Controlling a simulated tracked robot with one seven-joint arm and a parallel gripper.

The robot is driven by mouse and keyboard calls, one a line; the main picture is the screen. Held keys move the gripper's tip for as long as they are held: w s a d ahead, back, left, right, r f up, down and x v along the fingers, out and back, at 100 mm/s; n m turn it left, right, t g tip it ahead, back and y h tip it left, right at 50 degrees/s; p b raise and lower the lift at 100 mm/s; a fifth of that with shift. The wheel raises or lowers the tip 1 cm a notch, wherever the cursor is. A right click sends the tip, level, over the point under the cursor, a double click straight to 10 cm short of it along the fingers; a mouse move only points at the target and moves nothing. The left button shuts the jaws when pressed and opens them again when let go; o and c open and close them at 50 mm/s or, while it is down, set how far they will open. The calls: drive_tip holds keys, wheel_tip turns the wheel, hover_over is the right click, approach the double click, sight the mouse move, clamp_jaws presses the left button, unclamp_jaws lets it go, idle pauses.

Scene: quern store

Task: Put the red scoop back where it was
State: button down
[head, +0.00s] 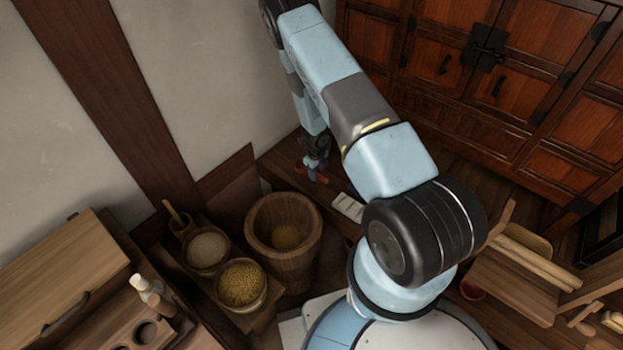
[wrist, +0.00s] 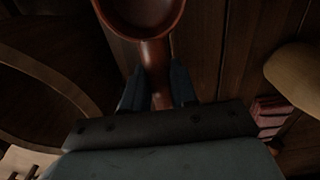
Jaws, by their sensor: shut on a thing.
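The red scoop (wrist: 142,14) is at the top of the wrist view, its round bowl partly cut off by the picture's edge. Its handle (wrist: 159,92) runs down between the two dark fingers of my gripper (wrist: 157,78), which are shut on it. In the head view my gripper (head: 314,163) hangs at the far end of the arm, near the wall and left of the cabinet. A small red part of the scoop (head: 321,178) shows beside it there. The gripper covers the rest. I cannot tell if the scoop touches anything below.
A large wooden mortar (head: 259,244) stands in front of the gripper. Left of it are a bowl of pale grain (head: 208,248) and a bowl of yellow grain (head: 242,285). A wooden cabinet (head: 478,95) fills the back right. A white item (head: 348,207) lies right of the mortar.

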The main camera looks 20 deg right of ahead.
sight(315, 183)
drive_tip(key=shift+w+f, duration=0.3)
drive_tip(key=shift+f, duration=1.6)
drive_tip(key=c, duration=0.9)
unclamp_jaws()
